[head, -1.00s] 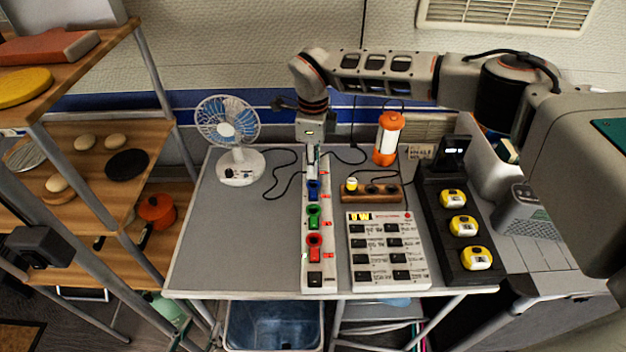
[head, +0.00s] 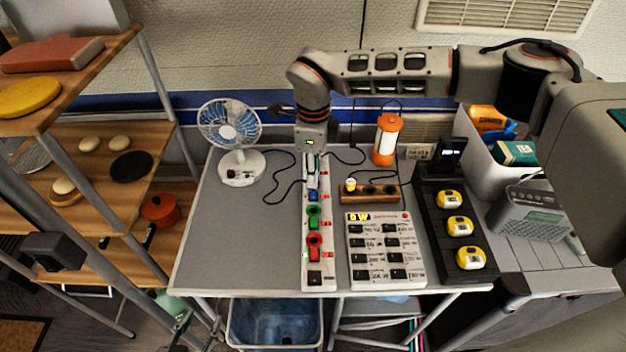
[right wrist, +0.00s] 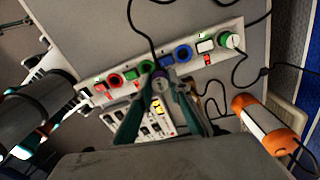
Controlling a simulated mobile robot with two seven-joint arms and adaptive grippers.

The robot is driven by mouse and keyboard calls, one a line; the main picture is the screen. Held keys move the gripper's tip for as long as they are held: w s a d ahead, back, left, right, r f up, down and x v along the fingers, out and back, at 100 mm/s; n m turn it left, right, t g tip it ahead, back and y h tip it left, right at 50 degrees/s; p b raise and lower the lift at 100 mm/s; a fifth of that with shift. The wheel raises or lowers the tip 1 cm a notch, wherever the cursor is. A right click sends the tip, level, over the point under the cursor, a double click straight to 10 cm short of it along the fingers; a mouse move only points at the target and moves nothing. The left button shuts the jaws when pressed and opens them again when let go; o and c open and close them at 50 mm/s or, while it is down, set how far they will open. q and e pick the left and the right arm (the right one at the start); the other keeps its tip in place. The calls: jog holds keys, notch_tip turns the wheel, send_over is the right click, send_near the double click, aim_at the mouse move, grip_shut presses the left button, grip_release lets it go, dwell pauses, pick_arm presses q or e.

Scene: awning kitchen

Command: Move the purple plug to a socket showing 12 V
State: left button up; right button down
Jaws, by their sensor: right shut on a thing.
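My right gripper (head: 313,172) is over the far half of the white power strip (head: 318,272) in the head view. In the right wrist view its fingers (right wrist: 163,83) are shut on the purple plug (right wrist: 159,86), which has a black cord. The plug overlaps the strip's edge between the green plug (right wrist: 147,67) and the blue plug (right wrist: 183,53); I cannot tell its height above the strip. Small red displays (head: 327,224) line the strip, too small to read. My left gripper is not seen.
A fan (head: 235,140) stands left of the strip and an orange lantern (head: 386,138) behind it to the right. A wooden socket board (head: 375,194), a white switch panel (head: 385,278) and a black rack (head: 440,240) lie to the right. The table's left half is clear.

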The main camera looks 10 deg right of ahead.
jog(key=shift+s+a+f+b, duration=0.5)
jog(key=shift+s+b, duration=0.35)
jog(key=shift+s, duration=1.05)
jog(key=shift+s+a+f+b, duration=0.3)
jog(key=shift+s+f+b, duration=0.4)
jog(key=shift+s, duration=1.25)
jog(key=shift+s+a+f+b, duration=0.4)
jog(key=shift+s+b, duration=0.6)
jog(key=shift+s, duration=0.9)
jog(key=shift+f+b, duration=0.2)
jog(key=shift+b, duration=0.2)
jog(key=shift+f+b, duration=1.05)
jog(key=shift+f, duration=0.45)
jog(key=c, duration=1.8)
grip_release()
